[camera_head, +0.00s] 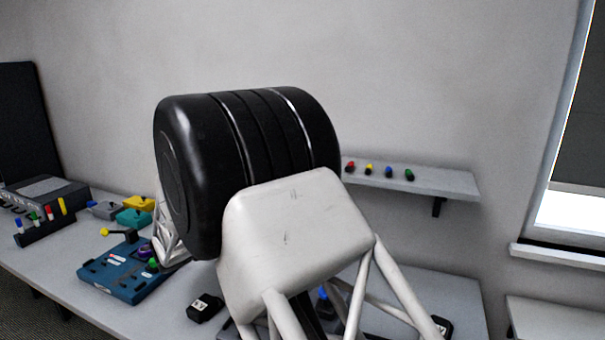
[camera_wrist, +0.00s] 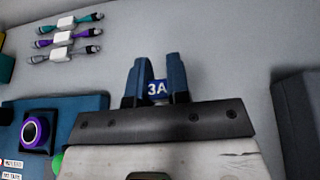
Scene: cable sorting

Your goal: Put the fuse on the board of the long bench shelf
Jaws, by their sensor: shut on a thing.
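In the wrist view my gripper (camera_wrist: 157,78) has its two dark blue fingers shut on the fuse (camera_wrist: 157,90), a small blue piece marked "3A" in white. The fuse's lower part is hidden behind the gripper's dark front plate. In the head view my arm hides the fuse and the fingers. The long shelf (camera_head: 440,184) is a grey board on the back wall, right of my arm. Small red, yellow, blue and green pieces stand in a row on it; its left end is hidden behind my arm. The shelf is not in the wrist view.
A blue panel (camera_head: 113,284) with a purple-ringed button lies on the bench at left; it also shows in the wrist view (camera_wrist: 85,103). Several cables (camera_wrist: 65,37) lie beyond it. A black block (camera_head: 205,307) stands at the front. The shelf's right part is bare.

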